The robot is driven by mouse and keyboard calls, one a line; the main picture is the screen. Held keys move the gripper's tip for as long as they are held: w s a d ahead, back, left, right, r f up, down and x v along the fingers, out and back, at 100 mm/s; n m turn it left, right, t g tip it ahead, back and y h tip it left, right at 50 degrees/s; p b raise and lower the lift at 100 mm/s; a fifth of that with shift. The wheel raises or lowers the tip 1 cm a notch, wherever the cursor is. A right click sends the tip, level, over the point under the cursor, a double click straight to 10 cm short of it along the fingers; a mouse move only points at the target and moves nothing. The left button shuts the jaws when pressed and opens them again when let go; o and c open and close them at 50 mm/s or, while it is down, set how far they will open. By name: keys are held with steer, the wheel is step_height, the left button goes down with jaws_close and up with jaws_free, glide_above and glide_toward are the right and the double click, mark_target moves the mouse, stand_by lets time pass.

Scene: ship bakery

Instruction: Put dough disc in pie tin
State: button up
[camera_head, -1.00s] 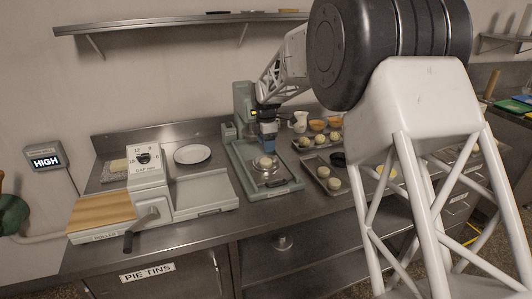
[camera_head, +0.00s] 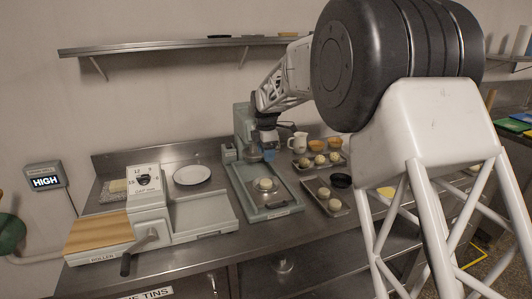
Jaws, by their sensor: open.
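A pale round dough piece (camera_head: 264,184) sits on the metal plate of the grey-green press (camera_head: 282,203). It looks like a ball with some height; no clearly flat dough disc can be made out. My gripper (camera_head: 269,155), with blue fingers, is open above and behind the dough piece, near the press's upright. It is apart from the dough, and its fingers are small and partly dark in this view. I cannot make out a pie tin for sure. A "PIE TINS" label (camera_head: 146,294) shows at the bottom edge of the picture, on the counter's front.
A roller machine (camera_head: 152,205) with a crank and wooden board stands left, with a white plate (camera_head: 192,175) behind it. Right of the press are trays of dough balls (camera_head: 331,204), a dark bowl (camera_head: 341,180), orange cups (camera_head: 317,145) and a white jug (camera_head: 298,142). A shelf hangs above.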

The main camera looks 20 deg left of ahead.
stand_by(0.4)
steer(key=s+d+r+m, duration=0.4)
steer(key=s+d, duration=0.1)
steer(key=d, duration=0.7)
steer(key=s+d+r+m+t, duration=0.1)
steer(key=s+d+r+m, duration=0.35)
steer(key=d, duration=0.75)
steer(key=s+d+r+m, duration=0.4)
steer(key=s+d, duration=0.1)
steer(key=d, duration=0.7)
steer(key=s+d+m+t, duration=0.1)
steer(key=s+d+m, duration=0.6)
steer(key=s+d, duration=0.65)
steer(key=s+d+f+m, duration=0.3)
steer(key=s+d, duration=0.1)
steer(key=s, duration=0.5)
steer(key=s+d+f+m, duration=0.4)
steer(key=s, duration=0.6)
steer(key=shift+t, duration=0.3)
steer(key=shift+d+f+m, duration=0.1)
steer(key=shift+m, duration=0.15)
